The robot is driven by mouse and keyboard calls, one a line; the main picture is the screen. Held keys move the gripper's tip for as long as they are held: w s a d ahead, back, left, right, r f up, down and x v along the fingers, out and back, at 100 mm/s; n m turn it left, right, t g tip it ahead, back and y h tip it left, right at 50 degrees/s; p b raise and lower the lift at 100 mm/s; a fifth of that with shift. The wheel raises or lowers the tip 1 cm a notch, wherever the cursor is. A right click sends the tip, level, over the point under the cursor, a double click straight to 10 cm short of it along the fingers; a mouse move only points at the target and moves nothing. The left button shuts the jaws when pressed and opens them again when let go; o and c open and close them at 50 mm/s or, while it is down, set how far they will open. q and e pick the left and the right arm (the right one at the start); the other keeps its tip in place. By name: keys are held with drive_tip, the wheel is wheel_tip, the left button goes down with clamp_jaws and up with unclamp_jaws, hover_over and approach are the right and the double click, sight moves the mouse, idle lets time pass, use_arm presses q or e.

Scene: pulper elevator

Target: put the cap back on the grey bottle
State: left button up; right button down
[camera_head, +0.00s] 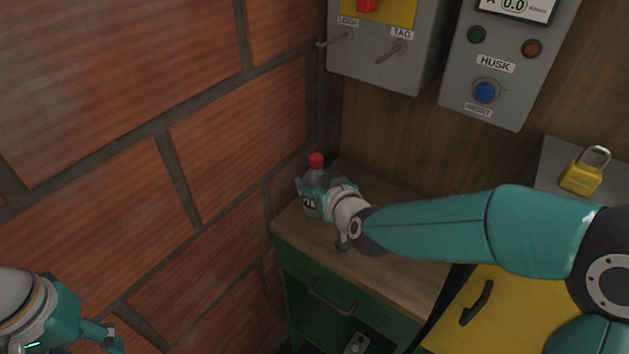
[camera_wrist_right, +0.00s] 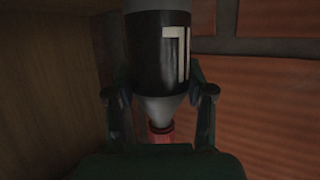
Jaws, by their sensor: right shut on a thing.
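The grey bottle (camera_head: 316,178) is upright at the back left corner of the wooden cabinet top. I cannot tell whether its base touches the wood. A red cap (camera_head: 316,160) is at its top. My right gripper (camera_head: 312,192) is shut around the bottle's body, below the cap. In the right wrist view, the bottle (camera_wrist_right: 154,52) has a black label with a white mark, between the two fingers. The red cap (camera_wrist_right: 160,133) shows at its neck; how firmly it sits is unclear. My left gripper (camera_head: 112,340) is low at the left, apart from everything, its opening unclear.
A brick wall (camera_head: 110,120) stands close on the left. Grey control boxes (camera_head: 385,50) hang above the green cabinet (camera_head: 310,285). A yellow padlock (camera_head: 581,178) is at the right. The wooden top (camera_head: 385,268) has bare room in front of the bottle.

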drive_tip(key=shift+c, duration=2.1)
unclamp_jaws()
drive_tip(key=shift+s, duration=0.1)
drive_tip(key=v, duration=0.3)
drive_tip(key=f+b+v, duration=0.1)
drive_tip(key=v, duration=0.1)
drive_tip(key=shift+s+a+r, duration=0.1)
drive_tip(key=shift+s+a, duration=0.05)
drive_tip(key=shift+s, duration=0.2)
drive_tip(key=v, duration=0.6)
drive_tip(key=shift+s, duration=0.25)
drive_tip(key=shift+r, duration=0.1)
